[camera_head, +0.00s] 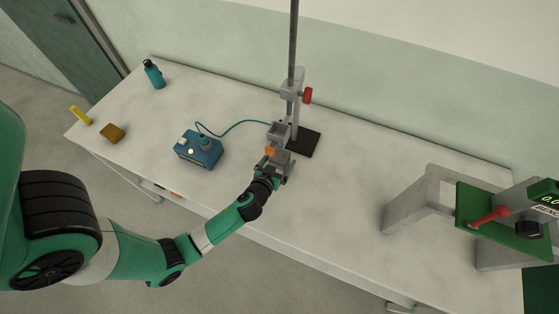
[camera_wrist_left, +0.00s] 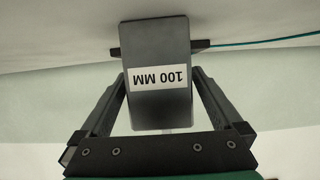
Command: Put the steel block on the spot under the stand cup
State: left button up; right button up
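The steel block (camera_wrist_left: 160,65) is a dark grey slab with a white "100 MM" label that reads upside down in the left wrist view. My left gripper (camera_wrist_left: 160,78) has a finger along each side of it, both tips against its edges. In the head view my left gripper (camera_head: 277,150) is at the foot of the stand (camera_head: 292,45), in front of its black base (camera_head: 308,145). A grey clamp (camera_head: 292,85) with a red knob is on the rod. The cup and the spot under it are not clearly visible behind my gripper. My right gripper is not in view.
A blue box (camera_head: 199,150) with a teal cable (camera_head: 238,125) running to the stand is left of my gripper. A teal bottle (camera_head: 153,74), a brown block (camera_head: 112,133) and a yellow object (camera_head: 80,115) lie further left. A grey frame with green panel (camera_head: 475,205) stands right. The table between is clear.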

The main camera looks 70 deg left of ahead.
pick_arm(q)
jog(key=shift+r, duration=0.1)
jog(key=shift+s+d+r, duration=0.1)
jog(key=shift+d, duration=0.05)
jog(key=v, duration=1.1)
jog(key=shift+s+d+r, duration=0.2)
jog(key=shift+s, duration=0.05)
